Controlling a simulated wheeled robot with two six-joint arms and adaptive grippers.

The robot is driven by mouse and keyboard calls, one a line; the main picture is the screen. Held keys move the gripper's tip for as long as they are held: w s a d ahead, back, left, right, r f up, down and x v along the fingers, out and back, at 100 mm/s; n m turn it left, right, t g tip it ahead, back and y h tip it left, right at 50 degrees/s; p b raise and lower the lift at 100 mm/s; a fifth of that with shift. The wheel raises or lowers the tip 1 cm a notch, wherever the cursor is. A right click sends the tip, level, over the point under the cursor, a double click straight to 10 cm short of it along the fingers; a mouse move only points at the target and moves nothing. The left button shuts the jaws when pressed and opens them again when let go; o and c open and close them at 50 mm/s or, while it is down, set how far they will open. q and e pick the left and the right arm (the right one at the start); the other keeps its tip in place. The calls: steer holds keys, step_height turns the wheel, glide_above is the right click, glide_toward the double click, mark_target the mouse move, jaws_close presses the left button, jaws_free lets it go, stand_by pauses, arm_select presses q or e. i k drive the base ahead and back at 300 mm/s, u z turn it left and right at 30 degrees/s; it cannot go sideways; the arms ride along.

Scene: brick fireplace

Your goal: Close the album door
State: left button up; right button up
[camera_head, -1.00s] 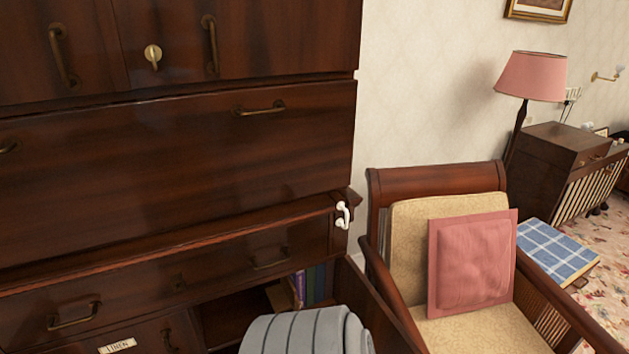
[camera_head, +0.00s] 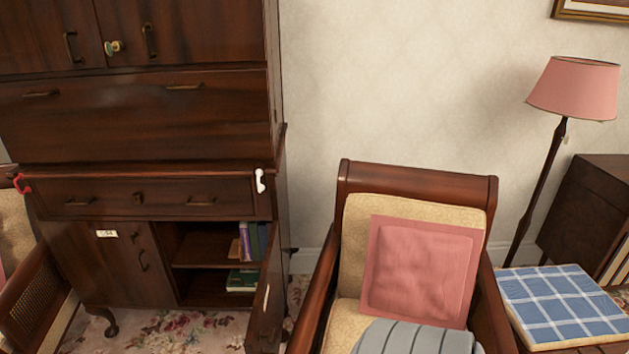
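The dark wood cabinet (camera_head: 140,125) stands at the left in the head view. Its lower right door (camera_head: 270,285), which I take to be the album door, is open. It stands swung out towards me from the right side of the compartment and shows nearly edge-on. The open compartment (camera_head: 195,285) holds several books (camera_head: 254,240) on its shelves. The lower left door (camera_head: 128,262), with a white label, is shut. Neither of my grippers is in view.
An armchair (camera_head: 340,205) with a pink cushion (camera_head: 421,270) stands close to the open door's right. A pink lamp (camera_head: 574,88) and a blue checked stool (camera_head: 562,302) are farther right.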

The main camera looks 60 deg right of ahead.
mark_target(269, 308)
steer(key=u, duration=0.05)
steer(key=k, duration=0.2)
steer(key=z, duration=1.7)
steer(key=i, duration=0.5)
steer(key=u, duration=0.95)
steer(key=k, duration=1.1)
steer(key=z, duration=1.45)
steer(key=i, duration=0.5)
steer(key=u, duration=0.05)
